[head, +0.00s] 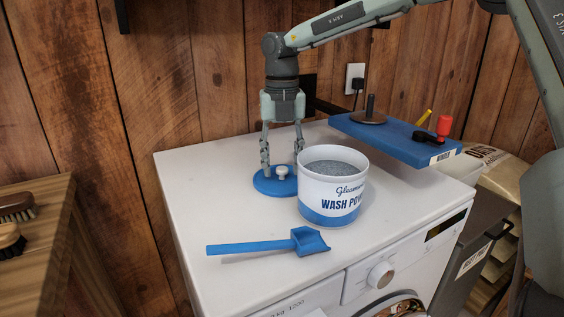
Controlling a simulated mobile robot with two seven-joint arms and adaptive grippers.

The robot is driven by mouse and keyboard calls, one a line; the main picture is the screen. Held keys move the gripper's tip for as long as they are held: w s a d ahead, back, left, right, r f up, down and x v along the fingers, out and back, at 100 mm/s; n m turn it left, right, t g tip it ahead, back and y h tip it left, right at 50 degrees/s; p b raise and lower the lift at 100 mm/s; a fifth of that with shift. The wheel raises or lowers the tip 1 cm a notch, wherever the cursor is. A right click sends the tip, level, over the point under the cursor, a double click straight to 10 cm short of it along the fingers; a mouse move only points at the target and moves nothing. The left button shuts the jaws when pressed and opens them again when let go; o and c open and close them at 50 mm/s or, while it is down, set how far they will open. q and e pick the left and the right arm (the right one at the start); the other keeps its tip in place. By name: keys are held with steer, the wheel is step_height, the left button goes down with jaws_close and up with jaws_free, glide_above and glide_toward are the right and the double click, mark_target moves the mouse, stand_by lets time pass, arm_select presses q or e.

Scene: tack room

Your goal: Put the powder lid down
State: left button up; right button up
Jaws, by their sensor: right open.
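The powder lid (263,185) is a flat blue disc with a small white knob. It lies on the white top of the washing machine, just left of the wash powder tub (331,192). The tub is white and blue, uncovered, with grey powder inside. My right gripper (283,169) is above the lid, pointing down, its fingers spread apart on either side of the knob. The right finger is partly beside the tub's rim. My left gripper is not in the view.
A blue scoop (270,244) lies in front of the tub on the washing machine (205,203). A blue board (385,139) with a dark post and a red-handled part stands at the back right. A wooden bench (40,237) with brushes is at the left. The machine's left top is clear.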

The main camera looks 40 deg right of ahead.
mark_target(282, 168)
steer(key=shift+r+p, duration=0.45)
steer(key=shift+r, duration=0.4)
step_height(282, 168, up, 7)
steer(key=shift+f+b, duration=0.15)
steer(key=shift+b, duration=0.2)
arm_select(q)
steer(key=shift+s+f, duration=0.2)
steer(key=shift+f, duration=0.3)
